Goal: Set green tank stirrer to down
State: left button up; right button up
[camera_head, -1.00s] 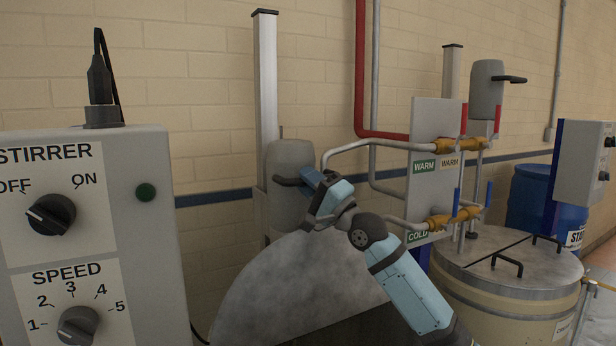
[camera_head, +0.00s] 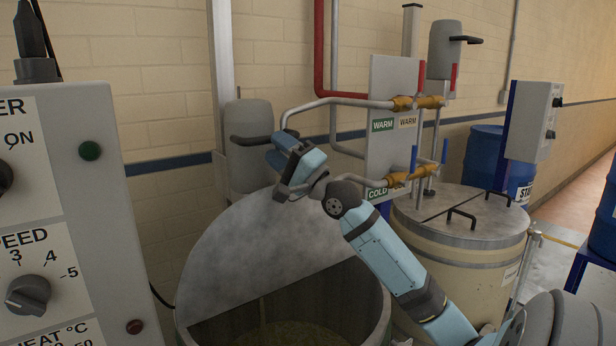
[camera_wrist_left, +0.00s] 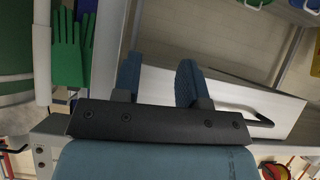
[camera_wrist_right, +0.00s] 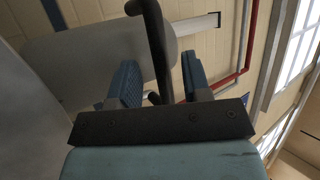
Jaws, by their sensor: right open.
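A grey stirrer head (camera_head: 250,118) sits low on its pale post behind the near open tank (camera_head: 372,318). Its black handle (camera_head: 247,140) points right. My right gripper (camera_head: 284,168) is open, just below and beside the handle, and comes from the right. In the right wrist view the handle (camera_wrist_right: 158,40) runs down between the spread fingers of my right gripper (camera_wrist_right: 160,80), with the grey head behind. I cannot tell whether a finger touches it. My left gripper (camera_wrist_left: 158,82) is out of the head view; its fingers are apart and empty.
A control box (camera_head: 120,215) stands close at the left. Warm and cold pipes with yellow valves (camera_head: 402,103) are right of my gripper. A second stirrer head (camera_head: 444,50) is raised above a closed tank (camera_head: 500,240). Green gloves (camera_wrist_left: 68,50) hang near my left gripper.

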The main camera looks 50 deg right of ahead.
pick_arm(q)
jog(key=f+b, duration=0.1)
jog(key=b, duration=0.1)
jog(key=shift+w+d+b, duration=0.15)
jog(key=shift+b, duration=0.2)
pick_arm(e)
jog(key=v, duration=1)
jog(key=shift+s, duration=0.1)
